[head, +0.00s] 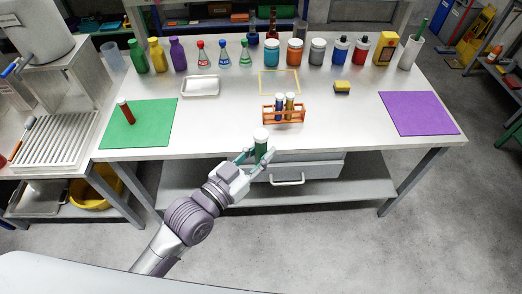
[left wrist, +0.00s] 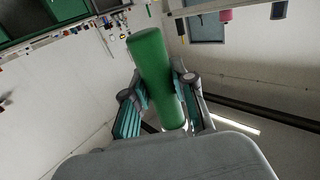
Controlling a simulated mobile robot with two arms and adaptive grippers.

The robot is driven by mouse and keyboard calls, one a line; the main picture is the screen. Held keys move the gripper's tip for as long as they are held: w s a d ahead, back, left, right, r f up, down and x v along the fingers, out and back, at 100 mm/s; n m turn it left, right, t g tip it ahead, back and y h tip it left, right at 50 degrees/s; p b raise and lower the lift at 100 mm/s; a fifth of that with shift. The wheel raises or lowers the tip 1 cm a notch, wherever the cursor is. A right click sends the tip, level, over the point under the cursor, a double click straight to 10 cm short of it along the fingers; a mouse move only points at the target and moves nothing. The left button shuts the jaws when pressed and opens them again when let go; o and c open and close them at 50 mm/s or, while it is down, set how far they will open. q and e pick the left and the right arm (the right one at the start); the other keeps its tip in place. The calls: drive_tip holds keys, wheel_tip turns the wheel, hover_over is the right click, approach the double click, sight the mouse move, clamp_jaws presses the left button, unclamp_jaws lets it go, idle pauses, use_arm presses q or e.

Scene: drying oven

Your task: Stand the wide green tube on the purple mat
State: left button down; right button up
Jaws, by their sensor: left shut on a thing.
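My left gripper (head: 254,156) is shut on the wide green tube (head: 261,148), which has a white cap. It holds the tube roughly upright in front of the table's front edge. In the left wrist view the green tube (left wrist: 152,68) sits between the two fingers of the gripper (left wrist: 160,88). The purple mat (head: 418,113) lies bare at the right end of the table, well to the right of the tube. My right gripper is not in view.
An orange rack (head: 284,114) with capped tubes stands just behind the held tube. A yellow sponge (head: 342,87) and a metal tray (head: 201,86) lie farther back. A green mat (head: 139,123) with a red tube (head: 126,111) is at left. Bottles line the back.

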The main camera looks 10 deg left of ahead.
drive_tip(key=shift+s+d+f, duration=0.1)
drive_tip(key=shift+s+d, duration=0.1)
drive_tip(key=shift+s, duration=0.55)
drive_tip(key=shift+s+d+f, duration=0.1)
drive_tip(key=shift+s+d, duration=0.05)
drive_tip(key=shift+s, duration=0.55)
